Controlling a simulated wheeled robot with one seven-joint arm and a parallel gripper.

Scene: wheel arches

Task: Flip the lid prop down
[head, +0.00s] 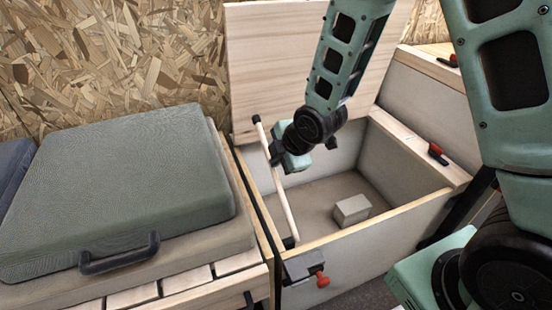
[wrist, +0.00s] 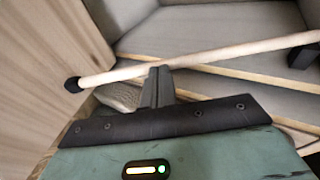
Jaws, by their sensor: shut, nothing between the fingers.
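The lid prop is a pale rod (head: 285,200) with a dark upper tip, standing tilted at the left side of the open box; its lower end is by a dark bracket on the box's front left. The lid (head: 270,60) is a pale wooden panel standing raised at the back. My gripper (head: 275,155) is shut and empty, beside the rod's upper part. In the wrist view my shut fingers (wrist: 159,72) reach the rod (wrist: 225,55), which crosses in front of them; I cannot tell whether they touch. Whether the rod's tip touches the lid is unclear.
The grey-lined box (head: 385,245) holds a small light block (head: 352,209). A green-grey cushion (head: 120,185) with a dark handle lies on the left slatted bench. A red-knobbed latch (head: 322,280) is on the box's front. Red-handled clamps (head: 437,153) sit at right.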

